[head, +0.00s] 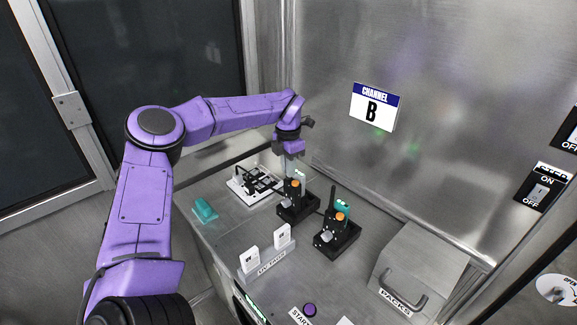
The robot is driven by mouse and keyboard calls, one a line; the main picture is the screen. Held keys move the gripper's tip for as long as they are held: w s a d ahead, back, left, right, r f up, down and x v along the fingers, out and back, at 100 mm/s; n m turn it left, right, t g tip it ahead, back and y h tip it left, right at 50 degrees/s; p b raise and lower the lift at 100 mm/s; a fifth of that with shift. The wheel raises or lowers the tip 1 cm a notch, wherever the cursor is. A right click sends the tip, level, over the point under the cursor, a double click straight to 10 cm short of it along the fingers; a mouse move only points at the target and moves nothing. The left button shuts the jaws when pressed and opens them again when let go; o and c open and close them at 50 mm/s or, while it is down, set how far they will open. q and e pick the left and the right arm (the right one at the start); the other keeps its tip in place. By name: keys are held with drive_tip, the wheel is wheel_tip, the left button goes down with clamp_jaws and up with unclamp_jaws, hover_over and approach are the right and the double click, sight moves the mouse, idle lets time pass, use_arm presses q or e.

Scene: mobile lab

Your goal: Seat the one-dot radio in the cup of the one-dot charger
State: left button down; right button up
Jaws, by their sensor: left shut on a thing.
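My left gripper (291,168) points down at the back of the bench and is shut on a black radio (292,190) with an orange knob. That radio is upright at the rear black charger (297,212). I cannot tell whether it is fully down in the cup. A second black radio (336,222) with an orange knob, a teal part and an antenna stands upright in the front charger (338,242). The dot marks are too small to read, so I cannot tell which radio or charger has one dot. My right gripper is out of view.
A teal block (204,209) lies at the left edge. A rack with white tags (268,262), a purple button (310,309) and a metal "PACKS" box (424,265) are nearer. A "CHANNEL B" sign (375,106) hangs on the wall.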

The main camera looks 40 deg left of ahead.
use_arm(q)
drive_tip(key=shift+f, duration=0.15)
drive_tip(key=c, duration=1.1)
unclamp_jaws()
drive_tip(key=shift+o, duration=0.2)
wheel_tip(320, 180, up, 10)
drive_tip(key=shift+r+b, duration=0.1)
drive_tip(key=shift+b, duration=0.7)
drive_tip(key=shift+r, duration=0.2)
